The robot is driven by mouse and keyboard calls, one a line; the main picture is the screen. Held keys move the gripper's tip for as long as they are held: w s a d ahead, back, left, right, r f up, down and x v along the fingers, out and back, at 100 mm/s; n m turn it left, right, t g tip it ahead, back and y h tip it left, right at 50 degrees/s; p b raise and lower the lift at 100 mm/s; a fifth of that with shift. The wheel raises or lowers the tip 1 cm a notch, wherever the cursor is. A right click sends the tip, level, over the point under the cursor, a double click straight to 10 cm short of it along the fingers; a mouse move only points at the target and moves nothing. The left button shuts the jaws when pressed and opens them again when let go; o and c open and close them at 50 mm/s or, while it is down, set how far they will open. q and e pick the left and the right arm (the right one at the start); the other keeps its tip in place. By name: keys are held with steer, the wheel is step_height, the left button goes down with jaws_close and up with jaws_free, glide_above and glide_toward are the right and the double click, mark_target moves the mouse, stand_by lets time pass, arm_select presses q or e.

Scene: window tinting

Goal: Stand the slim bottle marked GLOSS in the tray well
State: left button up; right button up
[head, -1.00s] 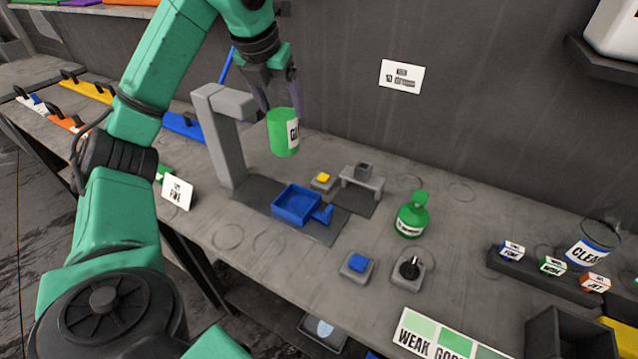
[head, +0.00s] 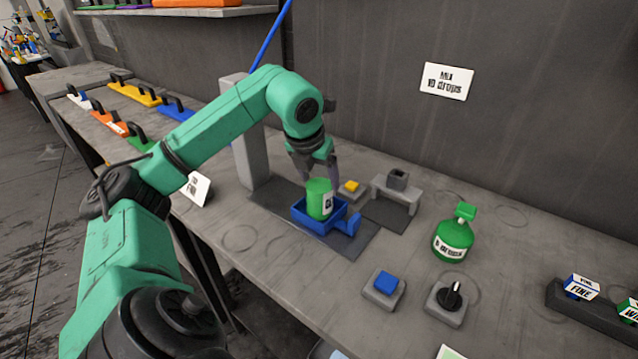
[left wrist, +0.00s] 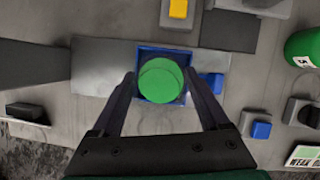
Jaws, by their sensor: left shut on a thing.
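My left gripper (head: 314,166) is shut on a green bottle (head: 319,199) with a white label, mostly turned away; only a first letter shows. The bottle is upright, with its lower part inside the blue tray (head: 345,212). In the left wrist view the green bottle (left wrist: 161,82) is between the fingers and within the blue square rim (left wrist: 146,52). Whether its base touches the tray floor is hidden. My right gripper is not in view.
A green squat bottle (head: 453,236) stands to the right. A blue button (head: 386,283), a black knob (head: 452,297) and a yellow button (head: 351,186) are near the tray. A grey post (head: 250,150) rises behind it.

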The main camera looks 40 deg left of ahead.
arm_select(q)
steer(key=shift+w, duration=0.15)
steer(key=shift+f, duration=0.15)
steer(key=o, duration=1.5)
steer(key=shift+r, duration=0.3)
steer(key=p+v, duration=0.3)
steer(key=v, duration=0.9)
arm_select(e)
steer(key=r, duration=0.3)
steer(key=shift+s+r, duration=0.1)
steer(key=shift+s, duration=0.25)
arm_select(q)
steer(key=shift+p, duration=0.3)
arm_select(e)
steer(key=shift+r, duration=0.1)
